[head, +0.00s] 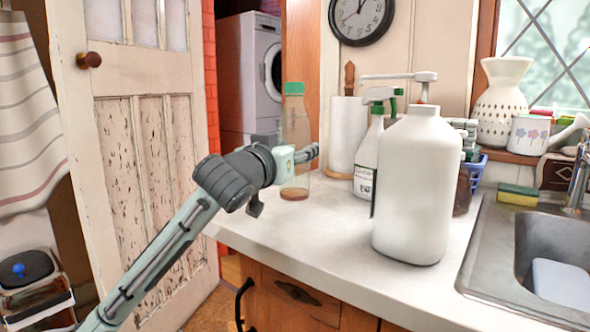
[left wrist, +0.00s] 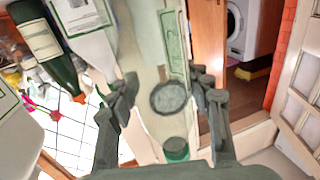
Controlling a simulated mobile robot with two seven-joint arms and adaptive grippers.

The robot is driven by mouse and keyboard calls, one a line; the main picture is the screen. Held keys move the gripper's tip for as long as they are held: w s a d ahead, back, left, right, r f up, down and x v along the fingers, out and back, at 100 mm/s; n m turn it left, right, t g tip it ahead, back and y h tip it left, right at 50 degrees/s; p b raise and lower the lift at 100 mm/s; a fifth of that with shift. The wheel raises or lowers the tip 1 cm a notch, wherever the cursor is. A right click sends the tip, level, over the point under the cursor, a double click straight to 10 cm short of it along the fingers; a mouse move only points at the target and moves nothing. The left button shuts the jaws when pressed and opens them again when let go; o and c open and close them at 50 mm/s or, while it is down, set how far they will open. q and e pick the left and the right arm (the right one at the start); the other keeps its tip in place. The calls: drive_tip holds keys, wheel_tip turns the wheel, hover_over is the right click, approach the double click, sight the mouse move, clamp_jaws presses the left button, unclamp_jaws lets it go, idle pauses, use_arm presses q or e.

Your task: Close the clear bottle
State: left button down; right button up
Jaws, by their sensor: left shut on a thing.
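The clear bottle (head: 295,125) stands upright near the left end of the counter, with a little reddish-brown content at its bottom. A green cap (head: 294,89) is at its top; I cannot tell how tightly it sits. My left gripper (head: 308,153) reaches across the bottle at mid-height and is shut on it, hiding part of its body. In the left wrist view, the two fingers of my left gripper (left wrist: 168,105) flank a translucent shape, with a dark green piece below it. My right gripper is not in view.
A large white pump bottle (head: 416,185) stands on the counter (head: 335,235) to the right, with a spray bottle (head: 368,155) and paper roll (head: 347,130) behind. The sink (head: 500,250) is at far right. The counter's front edge is clear.

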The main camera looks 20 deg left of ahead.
use_arm(q)
drive_tip(key=shift+f, duration=0.45)
wheel_tip(320, 180, down, 2)
drive_tip(key=shift+f, duration=0.7)
drive_tip(key=c, duration=0.7)
unclamp_jaws()
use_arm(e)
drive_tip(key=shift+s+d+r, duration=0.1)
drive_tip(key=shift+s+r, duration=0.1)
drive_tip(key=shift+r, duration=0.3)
